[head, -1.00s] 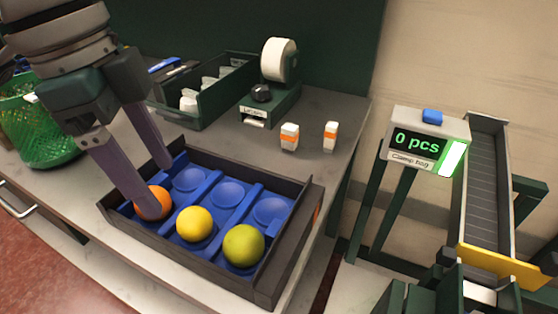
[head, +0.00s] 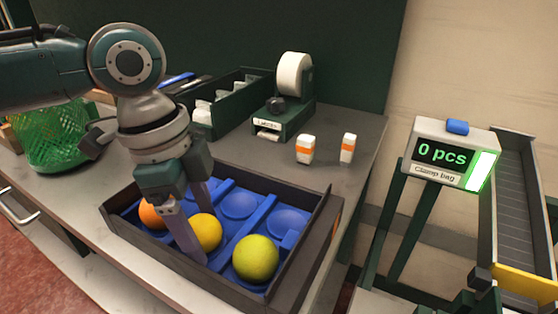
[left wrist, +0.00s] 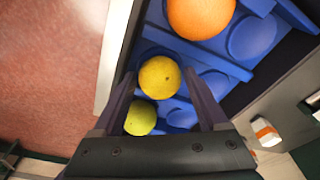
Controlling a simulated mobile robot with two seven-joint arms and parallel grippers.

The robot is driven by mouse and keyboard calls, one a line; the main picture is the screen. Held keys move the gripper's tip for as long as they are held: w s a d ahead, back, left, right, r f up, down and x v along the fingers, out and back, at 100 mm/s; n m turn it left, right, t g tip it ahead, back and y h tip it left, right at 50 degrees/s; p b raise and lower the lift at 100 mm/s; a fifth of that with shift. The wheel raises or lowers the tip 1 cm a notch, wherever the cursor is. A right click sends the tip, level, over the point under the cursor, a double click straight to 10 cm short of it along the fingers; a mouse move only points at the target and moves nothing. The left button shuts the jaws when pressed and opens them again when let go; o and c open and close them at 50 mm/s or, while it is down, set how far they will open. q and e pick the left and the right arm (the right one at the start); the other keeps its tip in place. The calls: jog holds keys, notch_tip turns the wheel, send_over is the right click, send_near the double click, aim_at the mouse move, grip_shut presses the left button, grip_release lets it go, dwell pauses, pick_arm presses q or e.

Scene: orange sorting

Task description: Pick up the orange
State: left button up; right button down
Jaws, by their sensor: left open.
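The orange (head: 152,214) sits in a blue cup at the left end of the dark tray (head: 322,240), partly hidden by my gripper in the head view. My left gripper (head: 204,235) is open and points down into the tray, to the right of the orange. Its fingers stand on either side of the yellow fruit (head: 208,232), which also shows between them in the left wrist view (left wrist: 159,77). I cannot tell whether they touch it. My right gripper is not in view.
A yellow-green fruit (head: 256,258) lies in the tray's right front cup. The back cups are empty. Two small white-and-orange boxes (head: 306,149) (head: 347,147), a label dispenser (head: 285,118) and a green basket (head: 52,140) stand around. A counter display (head: 447,152) reads 0 pcs.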

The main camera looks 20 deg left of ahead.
pick_arm(q)
jog(key=shift+f, duration=0.1)
jog(key=shift+c, duration=0.3)
jog(key=c, duration=1)
jog(key=shift+c, duration=0.2)
